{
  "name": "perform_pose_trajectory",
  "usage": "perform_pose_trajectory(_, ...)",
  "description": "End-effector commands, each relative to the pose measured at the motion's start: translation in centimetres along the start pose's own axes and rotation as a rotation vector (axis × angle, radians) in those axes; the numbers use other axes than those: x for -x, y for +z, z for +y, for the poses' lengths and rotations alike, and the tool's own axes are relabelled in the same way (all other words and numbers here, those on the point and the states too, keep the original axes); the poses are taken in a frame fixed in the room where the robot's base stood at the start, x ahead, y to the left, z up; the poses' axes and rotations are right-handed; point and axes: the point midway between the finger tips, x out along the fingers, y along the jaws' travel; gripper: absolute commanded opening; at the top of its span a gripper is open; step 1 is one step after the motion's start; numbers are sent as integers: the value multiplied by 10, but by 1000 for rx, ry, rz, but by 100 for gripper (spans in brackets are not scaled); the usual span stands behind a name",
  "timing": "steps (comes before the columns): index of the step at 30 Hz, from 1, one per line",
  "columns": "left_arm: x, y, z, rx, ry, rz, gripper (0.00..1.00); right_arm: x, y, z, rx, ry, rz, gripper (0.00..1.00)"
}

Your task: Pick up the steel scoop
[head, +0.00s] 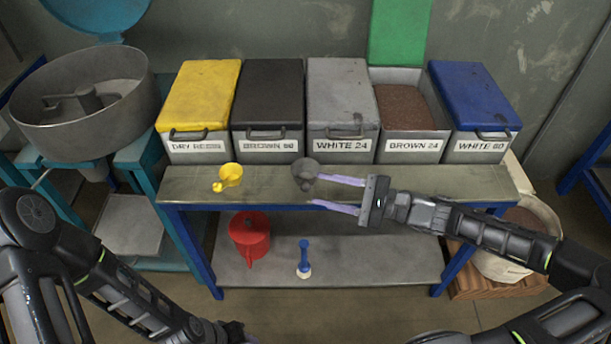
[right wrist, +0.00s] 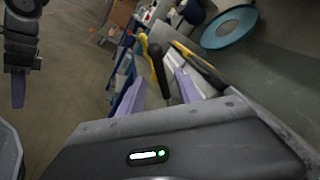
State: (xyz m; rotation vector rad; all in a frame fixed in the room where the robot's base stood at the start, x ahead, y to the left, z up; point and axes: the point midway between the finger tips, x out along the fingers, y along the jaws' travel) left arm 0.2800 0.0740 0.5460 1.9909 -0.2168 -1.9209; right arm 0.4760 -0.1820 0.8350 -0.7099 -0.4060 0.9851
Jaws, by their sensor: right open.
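The steel scoop (head: 305,172), a small dark grey cup, lies on the upper bench shelf in front of the grey bin. Its short handle points toward the bench's front edge. My right gripper (head: 314,188) is open, its two purple fingers reaching in from the right. The far fingertip is close to the scoop's cup; I cannot tell if they touch. In the right wrist view a dark elongated thing (right wrist: 158,68) shows between the fingers, possibly the scoop's handle. My left gripper is at the bottom edge of the head view, its fingers not clear.
A yellow scoop (head: 230,175) lies left on the same bench (head: 420,180). Several lidded bins stand behind, the Brown 24 bin (head: 408,105) open. A red funnel-like vessel (head: 249,234) and a blue-handled brush (head: 304,260) are on the lower shelf. A round steel pan (head: 95,120) stands left.

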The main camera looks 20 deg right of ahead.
Motion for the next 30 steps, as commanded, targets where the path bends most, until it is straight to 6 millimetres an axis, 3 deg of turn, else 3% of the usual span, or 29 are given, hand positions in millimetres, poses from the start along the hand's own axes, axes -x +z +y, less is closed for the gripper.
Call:
perform_pose_trajectory(11, 2, 0, 1, 0, 0, 0, 32, -48, 3, -1, 0, 1, -4, 41)
perform_pose_trajectory(30, 2, 0, 1, 0, 0, 0, 32, -49, 2, -1, 0, 1, -1, 40)
